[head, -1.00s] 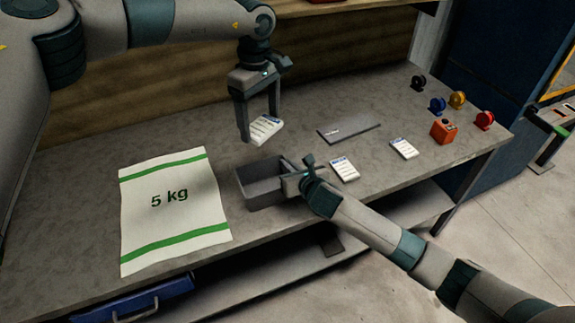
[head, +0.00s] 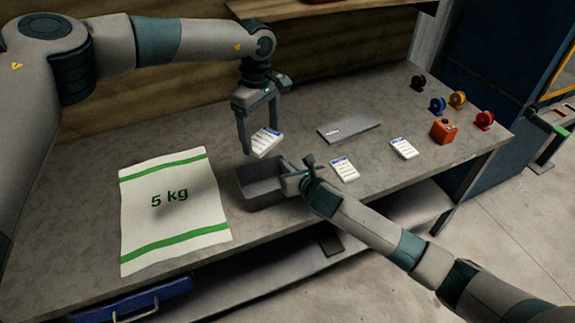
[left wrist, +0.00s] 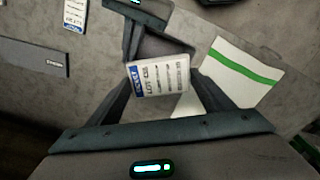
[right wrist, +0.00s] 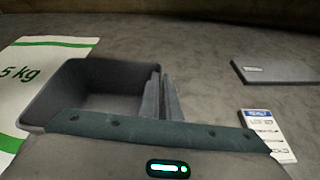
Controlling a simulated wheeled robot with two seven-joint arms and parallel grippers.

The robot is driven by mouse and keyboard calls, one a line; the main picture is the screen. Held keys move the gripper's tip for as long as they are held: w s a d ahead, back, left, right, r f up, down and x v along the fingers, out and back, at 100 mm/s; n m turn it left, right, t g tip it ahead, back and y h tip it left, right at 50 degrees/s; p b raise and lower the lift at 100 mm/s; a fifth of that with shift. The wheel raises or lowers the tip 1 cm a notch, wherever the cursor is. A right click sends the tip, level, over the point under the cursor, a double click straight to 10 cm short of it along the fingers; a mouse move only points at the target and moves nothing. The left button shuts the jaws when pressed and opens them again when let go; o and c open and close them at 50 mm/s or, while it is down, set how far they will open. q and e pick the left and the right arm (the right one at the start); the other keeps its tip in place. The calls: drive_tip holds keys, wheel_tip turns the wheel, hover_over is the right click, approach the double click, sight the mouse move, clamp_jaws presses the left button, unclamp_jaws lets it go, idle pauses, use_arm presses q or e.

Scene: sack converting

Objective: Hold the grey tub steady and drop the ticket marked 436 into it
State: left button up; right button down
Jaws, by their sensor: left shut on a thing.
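The grey tub (head: 262,200) stands open on the bench; it also shows in the left wrist view (left wrist: 165,42) and the right wrist view (right wrist: 85,75). My left gripper (head: 262,148) is shut on a white ticket with a blue band (head: 267,142), above and just behind the tub. In the left wrist view the ticket (left wrist: 160,80) reads LOT and a number that looks like 436, though small. My right gripper (head: 292,178) is at the tub's right wall. In the right wrist view its fingers (right wrist: 162,98) are close together around that wall.
Two more tickets (head: 344,169) (head: 403,148) lie right of the tub. A flat grey plate (head: 348,130) lies behind them. A 5 kg sack (head: 172,205) lies left. An orange box (head: 443,131) and several coloured rolls (head: 437,105) stand at the right end.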

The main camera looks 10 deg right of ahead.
sight(262, 139)
use_arm(q)
drive_tip(key=shift+f, duration=4.15)
drive_tip(key=o, duration=1.1)
wheel_tip(262, 139, up, 12)
drive_tip(key=shift+r, duration=0.1)
use_arm(e)
drive_tip(key=c, duration=1.9)
unclamp_jaws()
drive_tip(key=shift+s, duration=0.15)
